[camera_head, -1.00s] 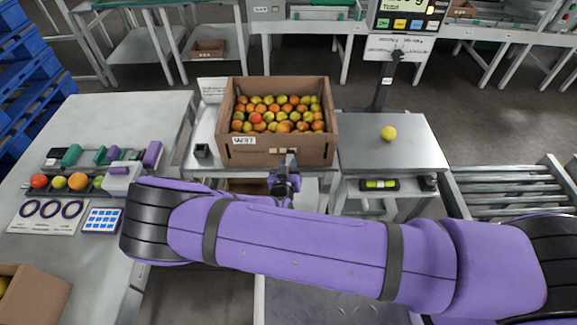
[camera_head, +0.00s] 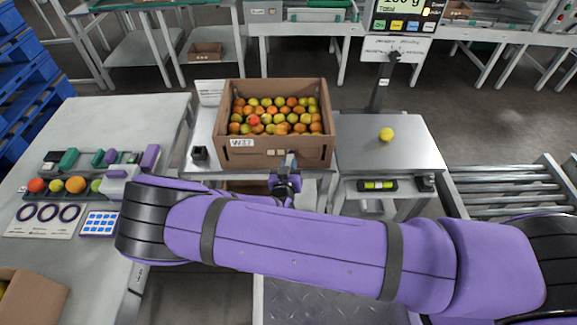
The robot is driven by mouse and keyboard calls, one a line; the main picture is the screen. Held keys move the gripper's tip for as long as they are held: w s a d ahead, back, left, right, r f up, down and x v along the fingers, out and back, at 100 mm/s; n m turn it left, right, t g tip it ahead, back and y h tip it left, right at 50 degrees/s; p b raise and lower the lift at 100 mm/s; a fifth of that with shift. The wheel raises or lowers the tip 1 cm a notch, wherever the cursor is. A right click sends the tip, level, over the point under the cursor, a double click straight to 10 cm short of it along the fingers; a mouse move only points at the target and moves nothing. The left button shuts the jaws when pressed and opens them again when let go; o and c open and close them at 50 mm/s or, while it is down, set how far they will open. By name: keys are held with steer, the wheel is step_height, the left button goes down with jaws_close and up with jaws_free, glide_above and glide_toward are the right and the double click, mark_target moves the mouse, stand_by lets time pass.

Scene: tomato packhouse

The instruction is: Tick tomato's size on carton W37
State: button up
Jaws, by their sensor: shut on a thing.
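Carton W37 (camera_head: 312,153) is a brown open box full of red, orange and yellow-green tomatoes. Its front wall bears a white W37 label (camera_head: 242,142) and a short row of small pale boxes (camera_head: 274,152). Any mark in them is too small to tell. A single yellow tomato (camera_head: 386,134) rests on the metal plate (camera_head: 410,153) right of the carton. My gripper (camera_head: 289,172) is just in front of the carton's front wall, by the right end of the pale boxes. It is shut on a small greyish tool (camera_head: 291,159), whose tip is close to the wall; contact cannot be told.
A display on a post (camera_head: 407,22) stands behind the plate. The left table has a row of sample fruit (camera_head: 75,184), a card with three rings (camera_head: 45,217) and a blue-and-white grid (camera_head: 100,222). A roller conveyor (camera_head: 510,190) is at right.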

steer(key=shift+a+f, duration=0.25)
stand_by(0.3)
steer(key=d+v, duration=0.1)
steer(key=v, duration=0.4)
steer(key=shift+s+f, duration=0.25)
steer(key=shift+s, duration=0.3)
stand_by(0.4)
